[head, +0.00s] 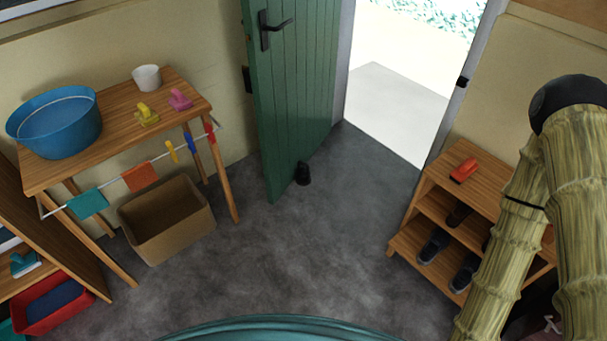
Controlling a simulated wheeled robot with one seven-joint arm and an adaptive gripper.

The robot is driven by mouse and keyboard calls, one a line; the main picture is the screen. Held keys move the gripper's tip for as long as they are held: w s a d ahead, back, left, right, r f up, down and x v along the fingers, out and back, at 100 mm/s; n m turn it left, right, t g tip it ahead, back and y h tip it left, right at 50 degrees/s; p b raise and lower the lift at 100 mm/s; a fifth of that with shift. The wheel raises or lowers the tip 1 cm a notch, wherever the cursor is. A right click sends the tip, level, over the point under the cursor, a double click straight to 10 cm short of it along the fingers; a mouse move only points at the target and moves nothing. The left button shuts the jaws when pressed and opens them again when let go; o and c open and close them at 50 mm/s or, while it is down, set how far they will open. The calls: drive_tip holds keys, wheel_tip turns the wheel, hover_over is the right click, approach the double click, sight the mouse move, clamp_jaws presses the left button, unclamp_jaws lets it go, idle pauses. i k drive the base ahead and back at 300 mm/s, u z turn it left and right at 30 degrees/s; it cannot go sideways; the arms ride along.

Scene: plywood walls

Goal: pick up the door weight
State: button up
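The door weight (303,173) is a small black object on the grey floor, against the lower edge of the open green door (296,95). It looks upright and nothing covers it from this side. My arm, with a bamboo-like surface, comes down the right side of the head view, well apart from the weight. My gripper is not visible in this view, so its opening cannot be seen.
A wooden table (118,135) with a blue basin (55,128) stands left, above a cardboard box (168,222). A shoe rack (478,190) with a red brush (464,170) stands right. The floor (300,255) between them is clear. The doorway is open.

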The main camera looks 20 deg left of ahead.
sight(302, 177)
drive_tip(key=u, duration=0.45)
drive_tip(key=i, duration=2.25)
drive_tip(key=u, duration=0.35)
